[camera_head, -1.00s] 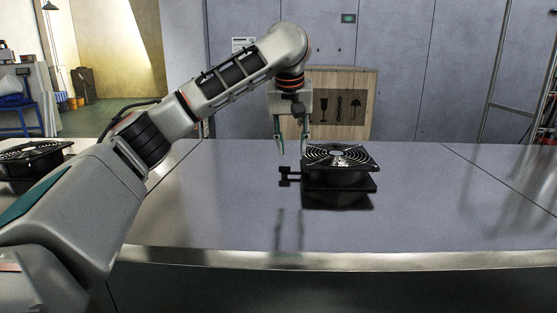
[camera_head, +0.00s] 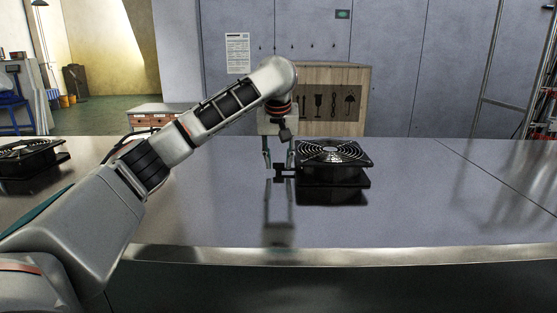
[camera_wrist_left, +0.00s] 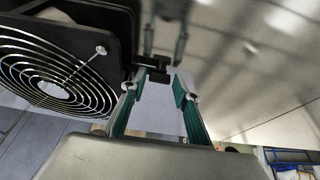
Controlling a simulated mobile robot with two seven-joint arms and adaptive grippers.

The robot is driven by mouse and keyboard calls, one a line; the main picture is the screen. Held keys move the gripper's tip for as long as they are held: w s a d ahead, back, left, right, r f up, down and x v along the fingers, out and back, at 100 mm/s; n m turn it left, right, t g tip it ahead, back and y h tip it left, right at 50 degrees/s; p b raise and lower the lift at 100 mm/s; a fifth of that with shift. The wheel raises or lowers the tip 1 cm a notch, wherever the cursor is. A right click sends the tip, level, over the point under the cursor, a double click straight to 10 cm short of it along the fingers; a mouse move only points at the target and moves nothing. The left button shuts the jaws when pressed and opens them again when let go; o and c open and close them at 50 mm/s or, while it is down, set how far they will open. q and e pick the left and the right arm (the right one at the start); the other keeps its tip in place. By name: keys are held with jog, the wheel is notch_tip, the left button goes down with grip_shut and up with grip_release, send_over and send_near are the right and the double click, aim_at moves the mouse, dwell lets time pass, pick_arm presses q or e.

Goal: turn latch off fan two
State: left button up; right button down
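A black fan (camera_head: 333,165) with a round wire grille lies on the grey table. It also shows in the wrist view (camera_wrist_left: 50,75). A small black latch handle (camera_head: 281,172) sticks out from its left side; in the wrist view the handle (camera_wrist_left: 154,73) sits just beyond the fingertips, roughly in line with the gap between them. My left gripper (camera_head: 279,161) points down over the latch, with its two green-lined fingers apart and nothing held. I cannot tell whether a finger touches the handle. No fan number is readable. My right gripper is not in view.
Another black fan (camera_head: 30,155) stands at the far left of the tabletop (camera_head: 420,200). A wooden crate (camera_head: 335,90) stands behind the table. The tabletop right of the near fan is clear.

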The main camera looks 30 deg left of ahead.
pick_arm(q)
jog(key=shift+c, duration=0.5)
jog(key=c, duration=0.7)
jog(key=shift+c, duration=0.2)
jog(key=shift+m, duration=0.3)
jog(key=m+h, duration=0.1)
jog(key=m, duration=0.2)
jog(key=shift+a+t, duration=0.2)
jog(key=shift+t, duration=0.1)
jog(key=m+h, duration=0.1)
jog(key=m, duration=0.3)
jog(key=shift+a+h, duration=0.15)
jog(key=shift+h, duration=0.25)
jog(key=m+h, duration=0.2)
jog(key=m, duration=0.3)
jog(key=shift+a, duration=0.15)
jog(key=m+g, duration=0.1)
jog(key=m, duration=0.1)
jog(key=m+g+h, duration=0.1)
jog(key=m, duration=0.2)
jog(key=shift+w+a, duration=0.15)
jog(key=shift+m+h, duration=0.3)
